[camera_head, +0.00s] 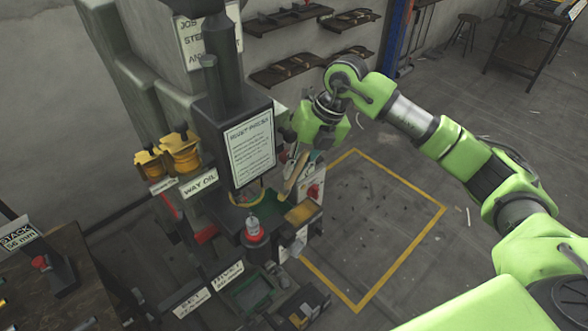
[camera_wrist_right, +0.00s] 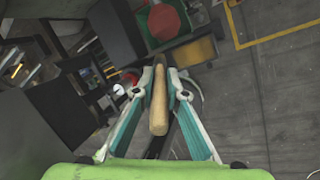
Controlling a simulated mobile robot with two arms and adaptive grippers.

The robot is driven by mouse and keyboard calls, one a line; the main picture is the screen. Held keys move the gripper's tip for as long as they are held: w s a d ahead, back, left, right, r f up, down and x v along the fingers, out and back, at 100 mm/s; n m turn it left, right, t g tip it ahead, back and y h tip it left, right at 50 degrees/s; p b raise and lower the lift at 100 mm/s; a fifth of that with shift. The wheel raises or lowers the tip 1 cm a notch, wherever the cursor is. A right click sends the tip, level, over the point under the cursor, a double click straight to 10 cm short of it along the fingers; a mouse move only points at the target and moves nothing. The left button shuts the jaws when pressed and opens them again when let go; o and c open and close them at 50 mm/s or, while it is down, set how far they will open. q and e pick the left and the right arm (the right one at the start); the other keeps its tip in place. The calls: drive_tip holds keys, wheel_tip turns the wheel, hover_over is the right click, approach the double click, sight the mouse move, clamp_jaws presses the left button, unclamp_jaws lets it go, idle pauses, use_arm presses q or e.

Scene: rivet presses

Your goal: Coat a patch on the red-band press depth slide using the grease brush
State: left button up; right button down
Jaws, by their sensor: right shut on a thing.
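My right gripper (camera_head: 303,160) is shut on the grease brush, whose wooden handle (camera_head: 293,178) points down in front of the press (camera_head: 213,115). In the right wrist view the handle (camera_wrist_right: 158,100) lies between the two fingers (camera_wrist_right: 160,85). The brush's bristles are not clearly visible. The brush is near a panel with a red round part (camera_head: 314,191) and a yellowish block (camera_head: 301,212) on the press's right side. These also show in the wrist view as a red disc (camera_wrist_right: 169,20) and a block (camera_wrist_right: 194,53). I cannot make out the depth slide or a grease patch. My left gripper is not in view.
Yellow oil cups (camera_head: 181,155) sit left of the sign. A bench (camera_head: 60,275) is at the lower left. Wall shelves (camera_head: 285,70) hang behind.

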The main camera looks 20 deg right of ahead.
drive_tip(key=shift+s+f, duration=0.1)
drive_tip(key=shift+s, duration=0.05)
idle(0.4)
drive_tip(key=shift+s+f+t+b, duration=0.2)
drive_tip(key=shift+s+b, duration=0.25)
drive_tip(key=shift+s, duration=0.35)
drive_tip(key=shift+s+f+t+b, duration=0.2)
drive_tip(key=shift+s+b, duration=0.25)
drive_tip(key=shift+s, duration=0.3)
